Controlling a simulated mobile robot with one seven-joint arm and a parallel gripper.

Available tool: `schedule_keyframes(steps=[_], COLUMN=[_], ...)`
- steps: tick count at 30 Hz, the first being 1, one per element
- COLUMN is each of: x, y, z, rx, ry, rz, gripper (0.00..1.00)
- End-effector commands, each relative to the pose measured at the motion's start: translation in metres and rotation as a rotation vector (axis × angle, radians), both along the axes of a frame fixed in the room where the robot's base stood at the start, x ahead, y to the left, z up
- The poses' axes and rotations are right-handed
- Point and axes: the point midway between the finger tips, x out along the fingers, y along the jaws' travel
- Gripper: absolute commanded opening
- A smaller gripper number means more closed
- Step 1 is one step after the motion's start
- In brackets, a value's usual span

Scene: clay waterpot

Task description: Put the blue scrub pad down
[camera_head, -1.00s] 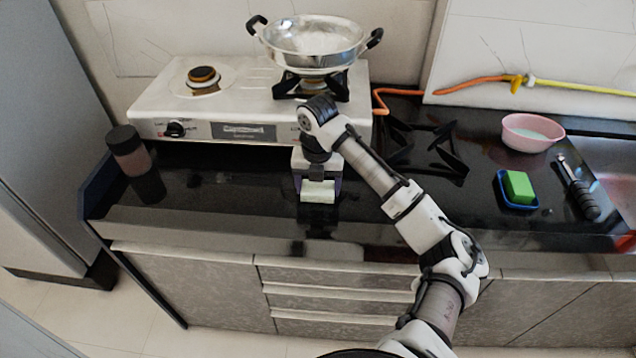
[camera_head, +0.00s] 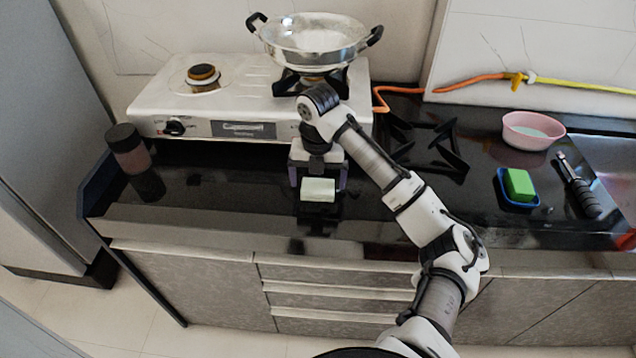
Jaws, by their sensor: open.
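A small pale, whitish-green block-like pad (camera_head: 318,190) lies on the black counter in front of the stove; no clearly blue pad shows there, and its lower side is hidden. My gripper (camera_head: 318,179) is at the pad, pointing down. Its fingers are open, one on each side of the pad, with a gap visible beside it. The pad appears to rest on the counter (camera_head: 240,195), though its exact contact is hard to see.
A white gas stove (camera_head: 160,104) with a metal wok (camera_head: 313,40) stands behind. A dark-lidded jar (camera_head: 128,150) is at left. A black pan support (camera_head: 425,145), pink bowl (camera_head: 530,130), green sponge (camera_head: 518,184) in a blue dish (camera_head: 503,192) and black-handled tool (camera_head: 582,195) are at right.

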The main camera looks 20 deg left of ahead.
Motion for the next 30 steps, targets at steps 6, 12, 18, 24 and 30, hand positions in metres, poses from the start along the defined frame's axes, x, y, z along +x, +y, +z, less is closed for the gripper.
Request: schedule_keyframes(steps=[6, 12, 18, 24, 30], x=[0.000, -0.001, -0.001, -0.002, -0.007], y=[0.000, 0.000, 0.000, 0.000, 0.033], z=[0.047, 0.081, 0.099, 0.103, 0.102], rx=[-0.002, -0.002, 0.000, 0.001, 0.089], ry=[-0.007, -0.005, -0.002, 0.000, -0.046], rz=[0.002, 0.001, 0.000, 0.001, -0.030], gripper=[0.94, 0.94, 0.94, 0.94, 0.94])
